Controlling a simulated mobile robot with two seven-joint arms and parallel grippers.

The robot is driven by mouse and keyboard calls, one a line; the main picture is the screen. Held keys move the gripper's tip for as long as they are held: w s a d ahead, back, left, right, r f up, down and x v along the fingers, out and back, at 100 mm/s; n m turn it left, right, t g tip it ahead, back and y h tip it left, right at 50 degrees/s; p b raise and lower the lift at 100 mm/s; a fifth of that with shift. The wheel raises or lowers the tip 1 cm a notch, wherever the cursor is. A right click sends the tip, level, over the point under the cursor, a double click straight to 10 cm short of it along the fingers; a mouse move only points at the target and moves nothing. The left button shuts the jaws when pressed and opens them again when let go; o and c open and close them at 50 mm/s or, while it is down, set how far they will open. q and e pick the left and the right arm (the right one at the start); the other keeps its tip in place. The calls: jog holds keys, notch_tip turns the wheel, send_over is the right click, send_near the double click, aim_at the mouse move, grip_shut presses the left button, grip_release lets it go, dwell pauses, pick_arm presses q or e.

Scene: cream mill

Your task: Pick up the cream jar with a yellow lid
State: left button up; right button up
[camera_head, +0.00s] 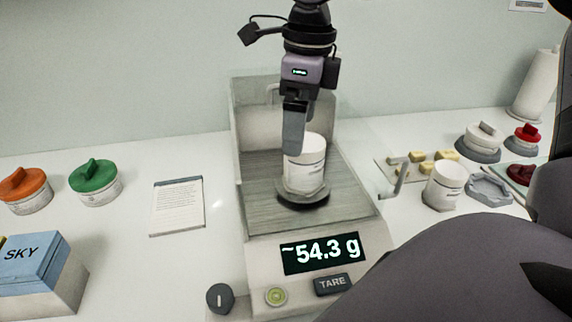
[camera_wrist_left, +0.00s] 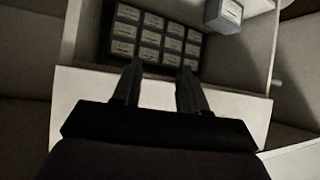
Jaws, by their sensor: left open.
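No jar with a clearly yellow lid shows in either view. A jar with an orange lid (camera_head: 25,190) and one with a green lid (camera_head: 95,182) stand at the left of the counter. An open white jar (camera_head: 305,165) stands on the scale's dark round pan (camera_head: 303,200). My right gripper (camera_head: 294,140) points down at this jar, its finger overlapping the jar's upper left side; I cannot tell whether it grips. My left gripper (camera_wrist_left: 160,68) is open and empty in the left wrist view, below a dark tray of several small labelled boxes (camera_wrist_left: 153,38).
The scale display (camera_head: 321,252) reads ~54.3 g. A grey-white box (camera_wrist_left: 224,14) is beside the tray.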

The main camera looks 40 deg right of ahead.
aim_at(304, 162)
jog(key=f, duration=0.5)
jog(key=f+p, duration=0.1)
jog(key=f, duration=0.2)
jog(key=shift+s+d+f, duration=0.1)
jog(key=shift+s+d, duration=0.2)
jog(key=shift+d, duration=0.05)
jog(key=c, duration=1.1)
